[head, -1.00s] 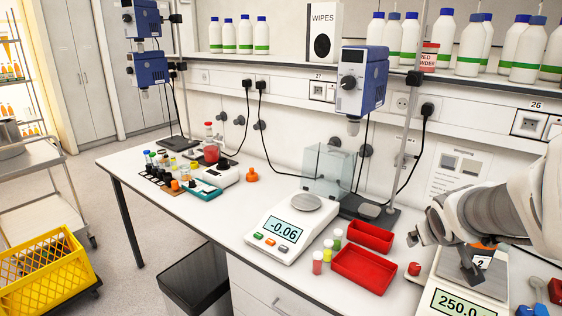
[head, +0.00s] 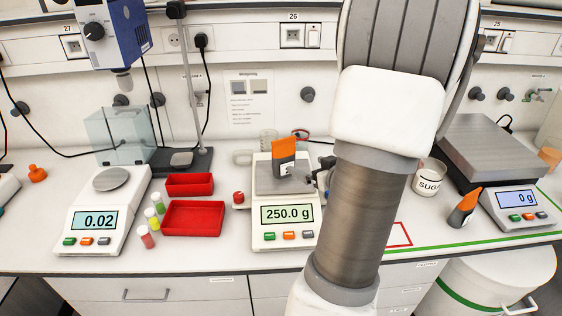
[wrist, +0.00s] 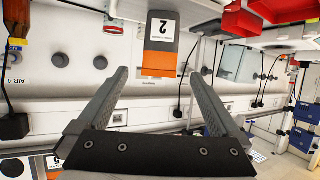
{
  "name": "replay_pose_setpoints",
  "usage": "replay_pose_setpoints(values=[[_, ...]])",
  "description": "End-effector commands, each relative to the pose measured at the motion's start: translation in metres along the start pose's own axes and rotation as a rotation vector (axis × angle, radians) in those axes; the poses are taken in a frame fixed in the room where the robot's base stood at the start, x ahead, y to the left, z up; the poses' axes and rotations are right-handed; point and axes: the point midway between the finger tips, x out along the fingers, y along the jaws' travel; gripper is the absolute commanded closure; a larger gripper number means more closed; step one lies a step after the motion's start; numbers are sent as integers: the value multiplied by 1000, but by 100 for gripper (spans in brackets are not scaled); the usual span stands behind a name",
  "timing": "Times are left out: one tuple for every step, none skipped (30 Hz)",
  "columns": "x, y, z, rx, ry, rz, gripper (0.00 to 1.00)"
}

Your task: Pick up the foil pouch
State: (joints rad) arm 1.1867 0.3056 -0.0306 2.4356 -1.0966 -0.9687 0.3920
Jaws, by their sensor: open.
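A grey pouch with an orange top (head: 283,157) stands upright on the pan of the middle balance, which reads 250.0 g. In the wrist view, which is upside down, the pouch (wrist: 160,45) shows a white label with a 2. My gripper (head: 322,178) is just right of the pouch in the head view, partly hidden behind my arm. In the wrist view my gripper (wrist: 160,76) is open and empty, its fingers spread wider than the pouch, which lies ahead between them. A similar dark pouch with an orange top (head: 464,207) leans near the right scale.
Red trays (head: 192,218) and several small capped vials (head: 145,237) are left of the middle balance (head: 285,236). A left balance (head: 97,222) reads 0.02. A sugar jar (head: 428,178) and a large scale (head: 487,150) stand right of my arm.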

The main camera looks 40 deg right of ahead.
Motion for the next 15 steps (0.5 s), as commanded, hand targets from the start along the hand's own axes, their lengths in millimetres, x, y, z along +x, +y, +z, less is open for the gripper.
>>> replay_pose_setpoints(values=[[13,-1,2,1,-2,-4,0],[20,-1,1,0,-2,-5,0],[29,-1,2,-1,-1,-5,0],[35,-2,2,0,-2,-4,0],[42,-1,2,0,-3,-5,0],[51,-1,1,0,-1,-4,0],[57,-2,2,0,-2,-4,0],[64,-1,1,-1,-1,-3,0],[72,-1,1,-1,-3,-3,0],[77,-1,1,0,-2,-2,0],[82,-2,1,0,-2,-3,0],[88,-1,1,-1,-1,-2,0],[91,-1,0,-2,-1,-1,0],[95,-1,1,-2,-2,-1,0],[98,-1,1,-2,-2,-1,0]])
